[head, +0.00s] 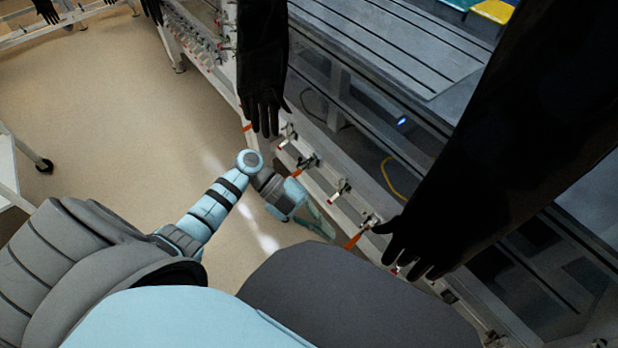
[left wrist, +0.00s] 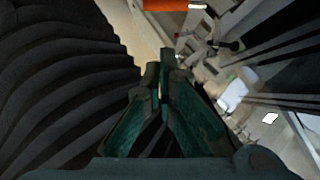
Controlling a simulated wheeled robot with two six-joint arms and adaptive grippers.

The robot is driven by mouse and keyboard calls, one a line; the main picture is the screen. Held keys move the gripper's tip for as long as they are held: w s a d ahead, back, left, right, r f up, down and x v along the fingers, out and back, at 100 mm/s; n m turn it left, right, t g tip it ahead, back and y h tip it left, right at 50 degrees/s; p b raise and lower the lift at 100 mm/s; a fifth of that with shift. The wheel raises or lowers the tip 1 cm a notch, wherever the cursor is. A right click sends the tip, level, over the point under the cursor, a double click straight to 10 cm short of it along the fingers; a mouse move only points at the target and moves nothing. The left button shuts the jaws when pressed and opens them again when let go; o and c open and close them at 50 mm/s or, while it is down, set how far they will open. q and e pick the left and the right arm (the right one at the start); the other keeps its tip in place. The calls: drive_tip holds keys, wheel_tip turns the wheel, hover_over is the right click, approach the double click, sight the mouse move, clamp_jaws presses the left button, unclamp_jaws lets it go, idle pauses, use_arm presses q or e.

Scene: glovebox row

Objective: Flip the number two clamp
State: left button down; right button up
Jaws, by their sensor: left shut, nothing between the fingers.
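A row of small toggle clamps runs along the white rail of the glovebox row in the head view. They include one by the near glove's fingers (head: 370,221), one further back (head: 341,189) and one beyond that (head: 307,163). Some have orange handles. I read no numbers, so I cannot tell which clamp is number two. My left gripper (head: 328,233) is shut and empty, left of the rail and close to the nearer clamps. In the left wrist view its teal fingers (left wrist: 158,65) are together, and an orange handle (left wrist: 170,5) shows at the top edge.
A large black glove (head: 450,190) hangs on the right over the rail. Another black glove (head: 263,70) hangs further back. The ribbed black surface (left wrist: 60,80) fills the left of the wrist view. The beige floor (head: 120,130) at left is open, with a white wheeled cart (head: 12,175) at its edge.

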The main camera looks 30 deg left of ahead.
sight(355, 239)
use_arm(q)
drive_tip(key=d+f, duration=0.1)
drive_tip(key=w+d+f+b, duration=0.1)
drive_tip(key=f, duration=0.1)
drive_tip(key=d+f+b, duration=0.1)
drive_tip(key=shift+w+d+f, duration=0.15)
drive_tip(key=shift+w+d, duration=0.2)
use_arm(e)
drive_tip(key=shift+w+d+f, duration=0.15)
drive_tip(key=shift+d+f, duration=0.1)
drive_tip(key=shift+f, duration=0.4)
drive_tip(key=shift+w+d+f, duration=0.1)
drive_tip(key=shift+d+f, duration=0.15)
drive_tip(key=shift+f, duration=0.35)
use_arm(q)
drive_tip(key=shift+f, duration=0.15)
use_arm(e)
drive_tip(key=shift+d, duration=0.1)
